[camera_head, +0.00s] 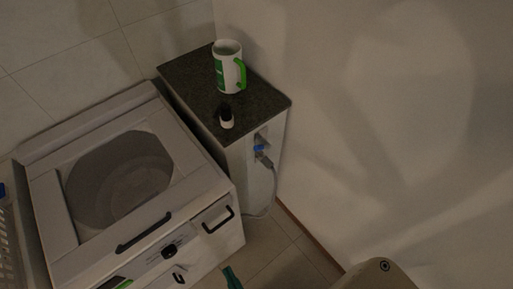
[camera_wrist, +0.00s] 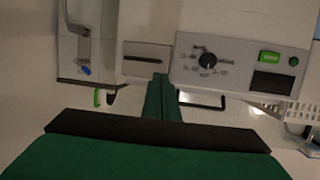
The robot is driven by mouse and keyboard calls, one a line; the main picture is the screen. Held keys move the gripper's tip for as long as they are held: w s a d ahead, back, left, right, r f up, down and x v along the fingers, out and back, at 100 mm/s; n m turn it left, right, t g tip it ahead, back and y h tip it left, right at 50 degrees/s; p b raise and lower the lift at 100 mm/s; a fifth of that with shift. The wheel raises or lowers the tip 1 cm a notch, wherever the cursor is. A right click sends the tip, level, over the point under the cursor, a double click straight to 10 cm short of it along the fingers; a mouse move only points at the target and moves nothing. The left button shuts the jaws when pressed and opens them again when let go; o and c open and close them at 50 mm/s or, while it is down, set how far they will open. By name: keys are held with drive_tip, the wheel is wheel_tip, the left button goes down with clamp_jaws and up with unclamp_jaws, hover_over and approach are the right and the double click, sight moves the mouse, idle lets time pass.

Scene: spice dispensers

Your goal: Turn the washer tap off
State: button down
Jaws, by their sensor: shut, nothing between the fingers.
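The washer tap has a blue handle (camera_head: 258,148) on the front of the dark-topped cabinet, with a grey hose (camera_head: 274,185) hanging below it. The blue handle also shows at the left of the wrist view (camera_wrist: 85,70), with the grey tap body beside it. My gripper (camera_head: 230,272) shows only as a green tip at the bottom edge of the head view, in front of the washer and lower than the tap. In the wrist view, its green fingers (camera_wrist: 160,80) are together and empty, apart from the tap and to its right.
The washer (camera_head: 190,215) stands left of the cabinet, with black handles and a knob (camera_wrist: 207,60). A white and green mug (camera_head: 228,68) and a small dark-capped bottle (camera_head: 226,118) stand on the cabinet top (camera_head: 185,75). A bare wall rises at right.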

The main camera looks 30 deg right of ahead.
drive_tip(key=w+d+f+m+g+h, duration=0.1)
drive_tip(key=w+d+f+m, duration=0.35)
drive_tip(key=w+d, duration=0.3)
drive_tip(key=w+d+f+m+g+h, duration=0.1)
drive_tip(key=w+d+f+m, duration=0.2)
drive_tip(key=w+d+f, duration=0.5)
drive_tip(key=w+d+r+t+y, duration=0.2)
drive_tip(key=w+d+r, duration=0.1)
drive_tip(key=d+r, duration=0.8)
drive_tip(key=s+d+r+n+t+y, duration=0.3)
drive_tip(key=d+r, duration=0.5)
drive_tip(key=r, duration=0.1)
hover_over(269, 148)
drive_tip(key=s+a, duration=0.1)
drive_tip(key=s, duration=0.2)
wheel_tip(269, 148, down, 2)
drive_tip(key=shift+w+a+f+m+g, duration=0.3)
drive_tip(key=shift+w+a+f, duration=0.15)
drive_tip(key=shift+f, duration=0.15)
drive_tip(key=shift+s, duration=0.1)
